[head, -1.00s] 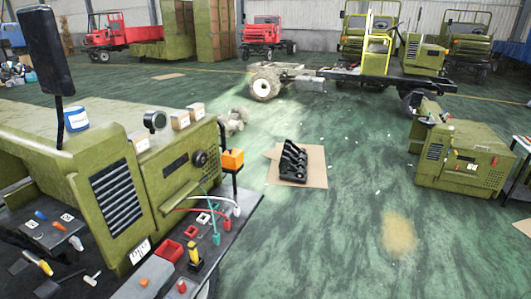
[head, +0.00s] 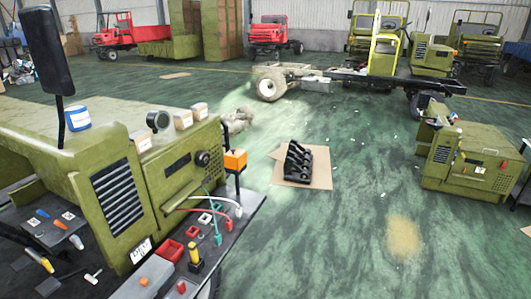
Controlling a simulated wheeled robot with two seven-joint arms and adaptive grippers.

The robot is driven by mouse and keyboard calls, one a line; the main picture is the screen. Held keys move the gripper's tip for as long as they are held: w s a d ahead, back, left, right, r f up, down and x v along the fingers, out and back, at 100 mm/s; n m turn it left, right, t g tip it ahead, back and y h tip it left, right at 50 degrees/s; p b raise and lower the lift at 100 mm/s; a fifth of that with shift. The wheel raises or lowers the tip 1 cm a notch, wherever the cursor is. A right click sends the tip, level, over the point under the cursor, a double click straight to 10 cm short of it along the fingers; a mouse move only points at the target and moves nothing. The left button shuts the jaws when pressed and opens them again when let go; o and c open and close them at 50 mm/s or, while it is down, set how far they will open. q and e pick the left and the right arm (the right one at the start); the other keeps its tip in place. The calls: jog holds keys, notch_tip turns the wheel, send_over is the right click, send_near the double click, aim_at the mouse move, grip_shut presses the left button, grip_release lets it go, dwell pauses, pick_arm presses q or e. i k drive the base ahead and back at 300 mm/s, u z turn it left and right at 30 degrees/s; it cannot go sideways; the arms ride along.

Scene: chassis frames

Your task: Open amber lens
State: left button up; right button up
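An orange, box-shaped amber lens (head: 235,159) sits on top of a dark post at the front right corner of the olive-green vehicle body (head: 180,165). It looks closed, though it is too small to make out a hinge or seam. A round dark lamp (head: 158,120) stands on the body's top edge to its left. Neither of my grippers is in view.
A dark shelf with red bins (head: 171,250), coloured cables (head: 215,238) and tools runs along the vehicle's front. A black engine block (head: 292,162) lies on cardboard to the right. An olive cab part (head: 470,160) stands at right.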

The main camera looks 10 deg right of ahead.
aim_at(235, 158)
jog(key=z, duration=0.4)
jog(key=i, duration=1.5)
jog(key=u, duration=1.15)
jog(key=i, duration=0.6)
jog(key=u, duration=0.65)
